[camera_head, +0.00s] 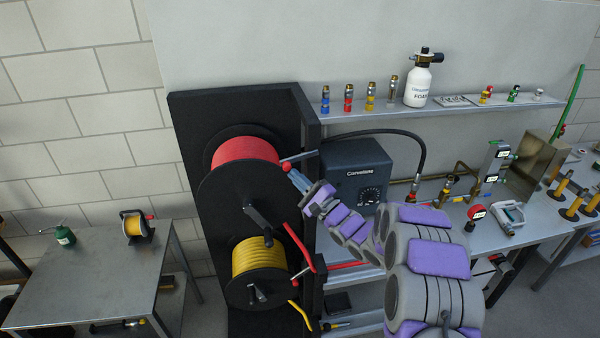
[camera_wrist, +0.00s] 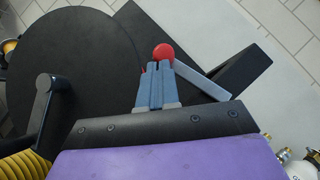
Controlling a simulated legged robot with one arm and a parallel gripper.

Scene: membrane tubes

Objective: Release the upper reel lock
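The upper reel (camera_head: 214,208) carries red hose (camera_head: 245,150) behind a large black disc, which fills the left of the wrist view (camera_wrist: 70,50). Its lock is a grey lever (camera_head: 300,156) with a red ball knob (camera_head: 287,168), at the disc's upper right. In the wrist view the lever (camera_wrist: 203,80) slants from the red knob (camera_wrist: 163,52) down to the right, by the black frame. My gripper (camera_head: 294,178) is at the knob. Its blue-grey fingers (camera_wrist: 157,68) lie side by side and look shut, with the knob just past their tips. Whether they touch it, I cannot tell.
The reel's crank handle (camera_head: 258,218) sticks out at lower left of my gripper. A yellow hose reel (camera_head: 258,258) is below. A dark Convelave box (camera_head: 352,172) stands close on the right, on the bench. A shelf (camera_head: 440,108) with fittings and a foam bottle is above.

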